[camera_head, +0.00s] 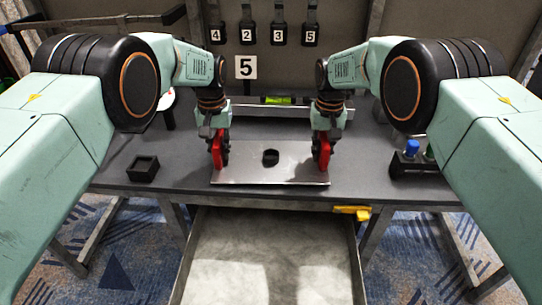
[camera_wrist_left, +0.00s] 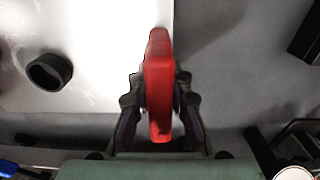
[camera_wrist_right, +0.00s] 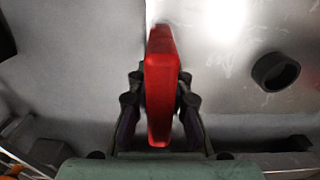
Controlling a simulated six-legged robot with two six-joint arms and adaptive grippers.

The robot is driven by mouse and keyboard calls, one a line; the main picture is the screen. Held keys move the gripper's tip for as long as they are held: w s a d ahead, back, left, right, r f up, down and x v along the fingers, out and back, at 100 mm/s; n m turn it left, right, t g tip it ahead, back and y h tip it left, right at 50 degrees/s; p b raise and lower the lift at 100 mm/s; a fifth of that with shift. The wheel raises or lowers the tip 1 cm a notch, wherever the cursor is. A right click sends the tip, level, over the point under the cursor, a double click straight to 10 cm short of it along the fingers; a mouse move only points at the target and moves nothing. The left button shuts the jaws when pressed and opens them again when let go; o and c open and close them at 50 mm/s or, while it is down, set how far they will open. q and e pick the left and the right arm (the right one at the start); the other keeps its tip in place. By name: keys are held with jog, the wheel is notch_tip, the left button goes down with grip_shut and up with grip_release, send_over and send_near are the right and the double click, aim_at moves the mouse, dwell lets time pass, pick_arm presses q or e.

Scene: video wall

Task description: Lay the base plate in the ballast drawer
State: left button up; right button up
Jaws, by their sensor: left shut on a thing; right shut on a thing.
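The base plate (camera_head: 245,170) is a flat silver metal plate on the grey table, with a black round socket (camera_head: 271,157) in its middle and a red handle at each end. My left gripper (camera_head: 219,160) is shut on the left red handle (camera_wrist_left: 158,85). My right gripper (camera_head: 322,158) is shut on the right red handle (camera_wrist_right: 160,85). The plate looks level; I cannot tell whether it touches the table. The ballast drawer (camera_head: 268,262) is pulled out below the table's front edge, and its pale floor is bare.
A small black square holder (camera_head: 143,168) stands on the table at left. A black rack with a blue-topped item (camera_head: 412,148) stands at right. A green spirit level (camera_head: 278,100) lies behind the plate. A yellow piece (camera_head: 352,211) sits at the table's front edge by the drawer.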

aim_at(217, 136)
pick_arm(q)
grip_shut()
pick_arm(e)
grip_shut()
pick_arm(q)
jog(key=shift+w+r, duration=0.1)
jog(key=shift+r, duration=0.05)
pick_arm(e)
jog(key=shift+r, duration=0.15)
pick_arm(q)
jog(key=shift+r, duration=0.1)
pick_arm(e)
jog(key=shift+r, duration=0.1)
